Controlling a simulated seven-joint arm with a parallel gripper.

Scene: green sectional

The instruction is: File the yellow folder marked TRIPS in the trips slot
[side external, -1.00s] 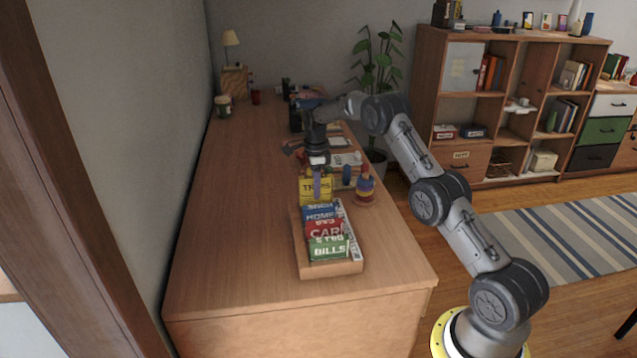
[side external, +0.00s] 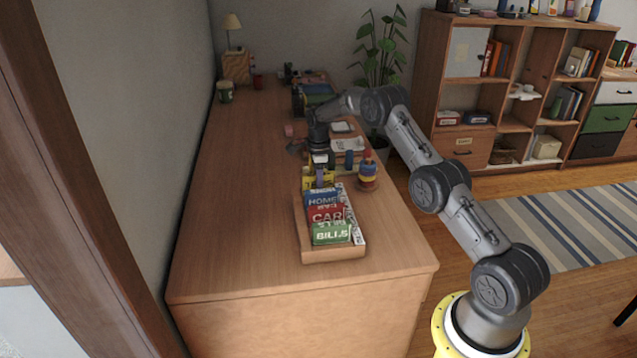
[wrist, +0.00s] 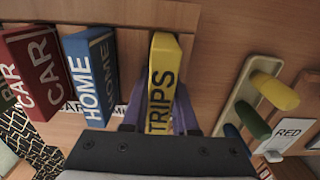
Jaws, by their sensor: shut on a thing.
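The yellow folder marked TRIPS (wrist: 163,82) stands between the two purple fingers of my gripper (wrist: 159,116), which is shut on it. In the side external view the folder (side external: 309,179) is partly covered by my gripper (side external: 320,180). It is at the far end of the wooden file rack (side external: 333,256), just behind the blue HOME folder (side external: 322,200). In the wrist view a gap separates it from the HOME folder (wrist: 92,72). Whether its lower edge touches the rack is hidden, and I cannot read a trips label on the rack.
The red CAR folder (side external: 326,216) and green BILLS folder (side external: 332,235) stand nearer in the rack. A peg toy with colored rings (side external: 368,175) stands close on the right. In the wrist view a holder with colored pegs (wrist: 239,98) is right of the folder. The desk's left side is clear.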

